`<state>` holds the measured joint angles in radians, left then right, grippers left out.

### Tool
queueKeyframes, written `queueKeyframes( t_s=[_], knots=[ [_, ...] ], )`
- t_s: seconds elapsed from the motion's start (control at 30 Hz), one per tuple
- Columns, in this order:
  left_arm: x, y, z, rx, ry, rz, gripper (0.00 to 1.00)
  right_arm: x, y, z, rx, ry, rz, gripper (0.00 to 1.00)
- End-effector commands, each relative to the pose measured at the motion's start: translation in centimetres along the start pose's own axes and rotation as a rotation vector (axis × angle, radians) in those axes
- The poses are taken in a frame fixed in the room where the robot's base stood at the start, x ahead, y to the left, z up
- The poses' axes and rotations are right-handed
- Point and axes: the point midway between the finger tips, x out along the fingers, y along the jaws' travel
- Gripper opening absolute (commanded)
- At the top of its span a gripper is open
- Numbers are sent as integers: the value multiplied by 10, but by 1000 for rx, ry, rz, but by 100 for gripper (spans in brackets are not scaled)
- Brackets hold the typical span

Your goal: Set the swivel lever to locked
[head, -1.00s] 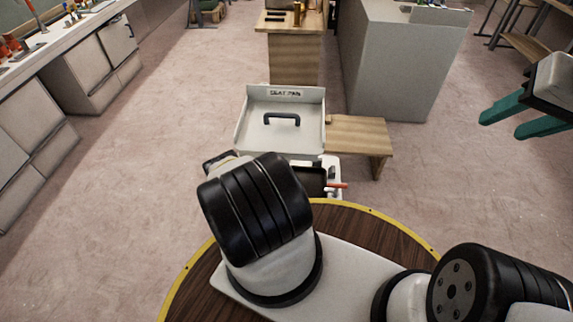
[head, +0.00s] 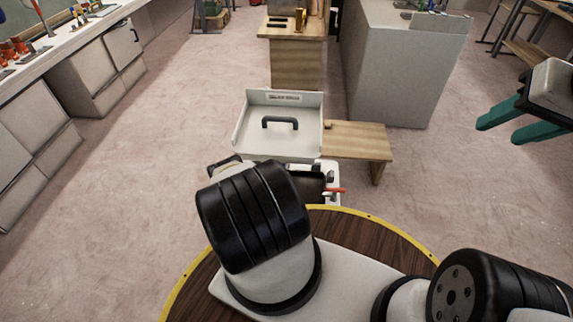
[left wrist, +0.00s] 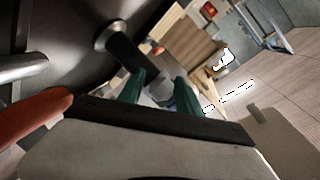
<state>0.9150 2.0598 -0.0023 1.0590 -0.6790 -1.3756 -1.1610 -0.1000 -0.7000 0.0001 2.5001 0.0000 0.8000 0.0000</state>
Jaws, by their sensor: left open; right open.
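A small red-orange lever handle (head: 334,190) shows in the head view just below the white seat pan (head: 245,140). I cannot tell its setting. In the left wrist view a red-orange handle (left wrist: 35,118), probably the same lever, is large at the left, beside my left gripper. My left gripper (left wrist: 159,82) has its teal fingers apart, with a black cylinder with a grey collar (left wrist: 125,48) just beyond and left of them. In the head view my left gripper is hidden behind my arm. My right gripper (head: 499,128) is open and empty at the right, away from the seat.
A low wooden step (head: 358,140) stands right of the seat pan. A grey cabinet (head: 385,75) and a wooden stand (head: 297,62) are behind. White cabinets (head: 90,75) line the left wall. The carpet (head: 180,110) between is clear.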

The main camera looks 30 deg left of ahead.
Motion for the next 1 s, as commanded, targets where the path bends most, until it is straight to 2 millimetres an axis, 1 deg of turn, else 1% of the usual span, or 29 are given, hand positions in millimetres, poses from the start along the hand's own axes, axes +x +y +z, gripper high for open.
queueKeyframes(
  t_s=[0.07,0.17,0.5,0.6,0.73,0.93,0.97,1.0],
  knots=[
    [-1,0,0,0,0,1,41,0,0,0,0,0,0,45],
    [-7,0,0,0,0,1,41,0,0,0,0,0,0,45],
    [-62,1,0,0,-1,2,41,0,0,0,0,0,0,45],
    [-72,1,0,-1,-1,1,41,0,0,0,0,0,0,45],
    [-78,0,0,0,-1,0,41,0,0,0,0,0,0,45],
    [-78,0,0,0,0,0,41,0,0,0,0,0,0,45],
    [-78,0,0,0,0,0,37,0,0,0,0,0,0,45],
    [-78,0,0,0,-2,1,30,0,0,0,0,0,0,45]
  ],
)
